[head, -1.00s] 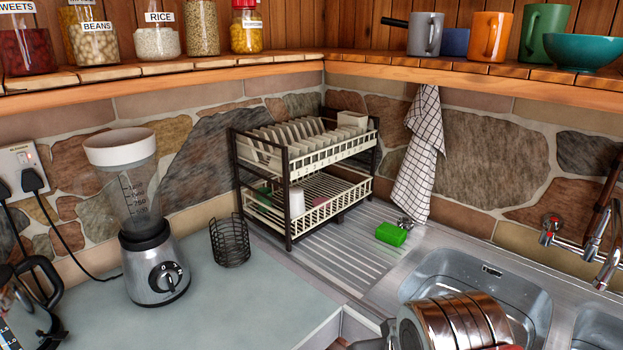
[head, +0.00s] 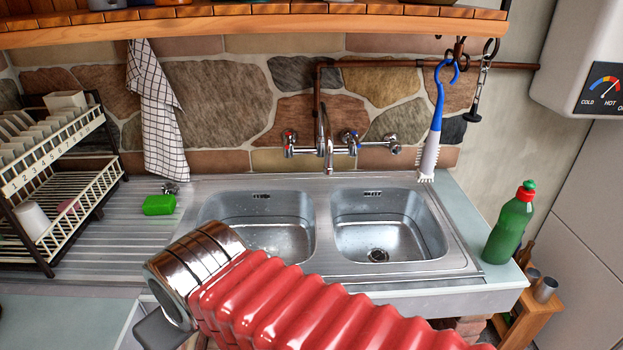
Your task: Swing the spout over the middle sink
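The metal spout (head: 329,156) of the wall tap points forward from the wall. Its tip is above the back ledge, roughly in line with the divider between the basins. The tap has a red-marked handle (head: 289,138) on the left and a blue-marked handle (head: 349,138) on the right. Only two sink basins show, a left basin (head: 260,212) and a right basin (head: 385,222); I see no middle one. My arm, with red bellows and a shiny cuff, crosses the foreground and hides the left basin's front. My gripper's fingers do not show.
A blue-handled brush (head: 434,125) hangs right of the tap. A green bottle (head: 508,225) stands at the right counter end. A green sponge (head: 159,205), checked towel (head: 158,110) and dish rack (head: 60,180) are on the left. A shelf (head: 250,28) overhangs the back.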

